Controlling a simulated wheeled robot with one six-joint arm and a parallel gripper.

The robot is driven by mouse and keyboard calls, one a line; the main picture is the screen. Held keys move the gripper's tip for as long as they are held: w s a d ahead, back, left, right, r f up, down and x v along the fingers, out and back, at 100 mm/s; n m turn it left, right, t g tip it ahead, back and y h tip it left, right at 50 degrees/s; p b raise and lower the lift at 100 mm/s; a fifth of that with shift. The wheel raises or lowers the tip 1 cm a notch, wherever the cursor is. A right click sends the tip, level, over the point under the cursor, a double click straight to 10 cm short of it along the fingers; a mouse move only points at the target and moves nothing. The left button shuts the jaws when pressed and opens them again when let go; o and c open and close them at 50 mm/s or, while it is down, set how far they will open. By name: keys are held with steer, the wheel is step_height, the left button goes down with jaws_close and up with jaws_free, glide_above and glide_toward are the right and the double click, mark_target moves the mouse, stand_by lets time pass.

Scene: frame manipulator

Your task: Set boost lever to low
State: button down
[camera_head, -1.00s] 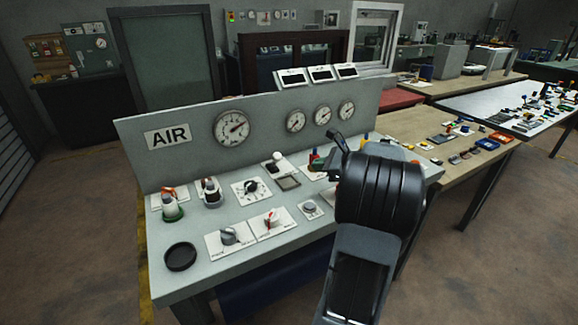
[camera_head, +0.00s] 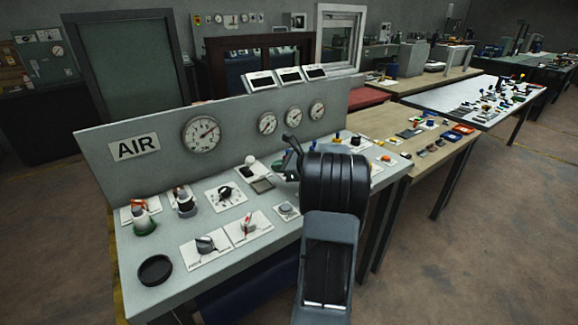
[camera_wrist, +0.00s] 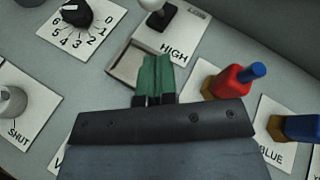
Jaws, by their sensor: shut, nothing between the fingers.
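The lever with a white ball knob (camera_head: 250,160) stands on a white plate in the middle of the sloped panel. In the wrist view, the lever (camera_wrist: 160,12) is at the top edge, its upper end cut off. Its plate (camera_wrist: 180,38) reads HIGH on the near side and LOW at the far right. No BOOST label is readable. My gripper (camera_wrist: 155,78) has green fingertips pressed together, empty, over the panel on the near side of the plate and apart from the lever. In the head view, my arm mostly hides the gripper.
A numbered dial (camera_wrist: 82,12) is left of the lever. A shallow grey square (camera_wrist: 136,62) lies beside the fingertips. Red-blue (camera_wrist: 232,80) and blue-yellow (camera_wrist: 295,127) fittings stand to the right. The upright gauge panel (camera_head: 240,127) rises behind.

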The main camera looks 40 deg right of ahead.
mark_target(248, 165)
steer(key=w, duration=0.1)
steer(key=w+a, duration=0.2)
steer(key=w, duration=0.1)
steer(key=shift+w+p, duration=0.1)
steer(key=shift+p, duration=0.2)
steer(key=shift+w+a+r, duration=0.3)
steer(key=shift+w+a, duration=0.05)
steer(key=shift+w, duration=0.2)
